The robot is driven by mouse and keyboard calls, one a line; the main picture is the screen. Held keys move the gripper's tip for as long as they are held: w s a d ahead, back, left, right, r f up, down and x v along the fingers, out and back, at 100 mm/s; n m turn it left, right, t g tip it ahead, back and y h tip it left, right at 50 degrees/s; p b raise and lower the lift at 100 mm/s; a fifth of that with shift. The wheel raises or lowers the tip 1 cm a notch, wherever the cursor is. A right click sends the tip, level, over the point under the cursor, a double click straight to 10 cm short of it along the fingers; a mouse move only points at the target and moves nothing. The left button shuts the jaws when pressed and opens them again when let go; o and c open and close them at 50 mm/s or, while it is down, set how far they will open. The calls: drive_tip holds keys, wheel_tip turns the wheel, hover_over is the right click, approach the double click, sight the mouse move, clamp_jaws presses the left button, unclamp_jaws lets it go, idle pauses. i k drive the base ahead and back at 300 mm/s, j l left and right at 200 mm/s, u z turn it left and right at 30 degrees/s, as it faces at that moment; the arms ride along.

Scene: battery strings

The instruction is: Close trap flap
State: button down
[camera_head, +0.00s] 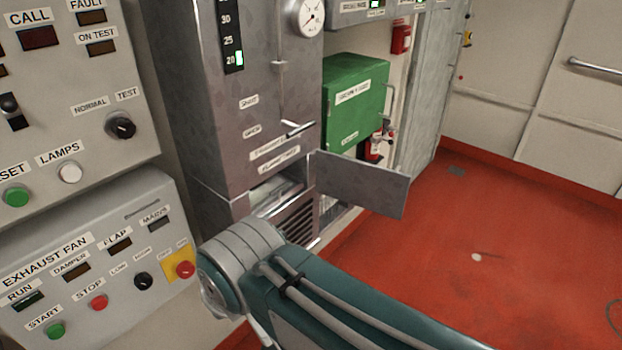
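The trap flap (361,184) is a flat grey metal panel on the front of a tall grey cabinet (185,80). It stands open, swung out to the right from the cabinet face. The opening (274,192) beside it shows a light interior, and its lower part is partly hidden. A small lever handle (297,128) sits on the cabinet above the opening. My teal and grey arm crosses the bottom of the view, below the flap and opening. My gripper is not visible.
A control panel with an exhaust fan section (95,262) stands at the left. A green box (355,100) and a red extinguisher (374,148) are behind the flap. The red floor (500,235) at the right is mostly clear.

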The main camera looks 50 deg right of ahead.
sight(376, 189)
drive_tip(key=l+u, duration=0.7)
drive_tip(key=l, duration=0.2)
drive_tip(key=k+l+u, duration=0.15)
drive_tip(key=l+u, duration=0.2)
drive_tip(key=k+l+u, duration=0.15)
drive_tip(key=l+u, duration=0.15)
drive_tip(key=k+l, duration=0.2)
drive_tip(key=l, duration=0.25)
drive_tip(key=k+l+u, duration=0.1)
drive_tip(key=l, duration=0.35)
drive_tip(key=k+l, duration=0.35)
drive_tip(key=k+l+u, duration=0.1)
drive_tip(key=l, duration=0.4)
drive_tip(key=k+l+z, duration=0.1)
drive_tip(key=k, duration=0.3)
drive_tip(key=k+l+z, duration=0.1)
drive_tip(key=k+l, duration=0.2)
drive_tip(key=k+j, duration=0.05)
drive_tip(key=k, duration=0.05)
